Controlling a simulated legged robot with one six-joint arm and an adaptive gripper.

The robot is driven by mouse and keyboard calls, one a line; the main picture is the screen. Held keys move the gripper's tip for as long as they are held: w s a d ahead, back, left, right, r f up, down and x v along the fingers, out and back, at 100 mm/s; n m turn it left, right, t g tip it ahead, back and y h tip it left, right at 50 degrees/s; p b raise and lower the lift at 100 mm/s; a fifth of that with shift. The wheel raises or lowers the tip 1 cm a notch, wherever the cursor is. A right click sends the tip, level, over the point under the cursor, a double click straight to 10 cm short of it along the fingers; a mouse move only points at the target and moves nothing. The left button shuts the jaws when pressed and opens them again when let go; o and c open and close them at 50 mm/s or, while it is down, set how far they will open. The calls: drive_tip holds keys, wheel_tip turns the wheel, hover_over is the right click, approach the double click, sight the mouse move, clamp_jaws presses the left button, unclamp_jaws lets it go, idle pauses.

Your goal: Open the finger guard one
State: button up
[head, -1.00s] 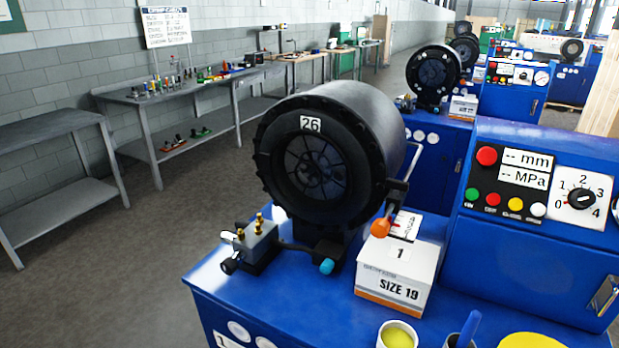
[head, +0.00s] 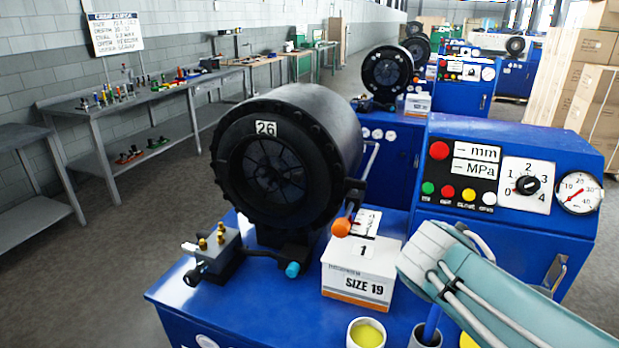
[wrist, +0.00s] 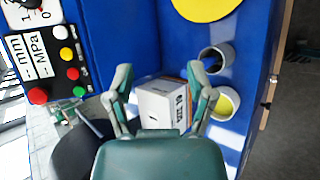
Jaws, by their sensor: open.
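The crimper (head: 320,110) is a black drum numbered 26 on a blue machine. A dark round guard with a see-through, spoked middle (head: 268,172) covers its front and looks shut. An orange knob (head: 341,227) on a short lever is at the drum's lower right, above a white box marked 1 and SIZE 19 (head: 360,272). My gripper (wrist: 160,78) is open and empty in the wrist view, with the white box (wrist: 163,105) beyond and between its fingers. The drum (wrist: 78,152) is partly cut off at lower left there; the knob is not clear.
A brass-fitted block (head: 215,250), a yellow-filled cup (head: 366,333) and a dark cup (head: 426,337) stand on the blue bench (head: 265,300). The control panel (head: 520,175) rises at right. Grey floor lies open at left.

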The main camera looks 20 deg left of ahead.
drive_tip(key=w+a+r+n+t, duration=0.25)
drive_tip(key=w+a+n, duration=0.4)
drive_tip(key=a, duration=0.35)
drive_tip(key=n+t+y, duration=0.5)
drive_tip(key=n+t, duration=0.3)
drive_tip(key=n, duration=0.6)
approach(296, 179)
drive_tip(key=w, duration=1)
drive_tip(key=shift+w+r, duration=0.2)
drive_tip(key=shift+w, duration=0.15)
drive_tip(key=shift+d, duration=0.1)
clamp_jaws()
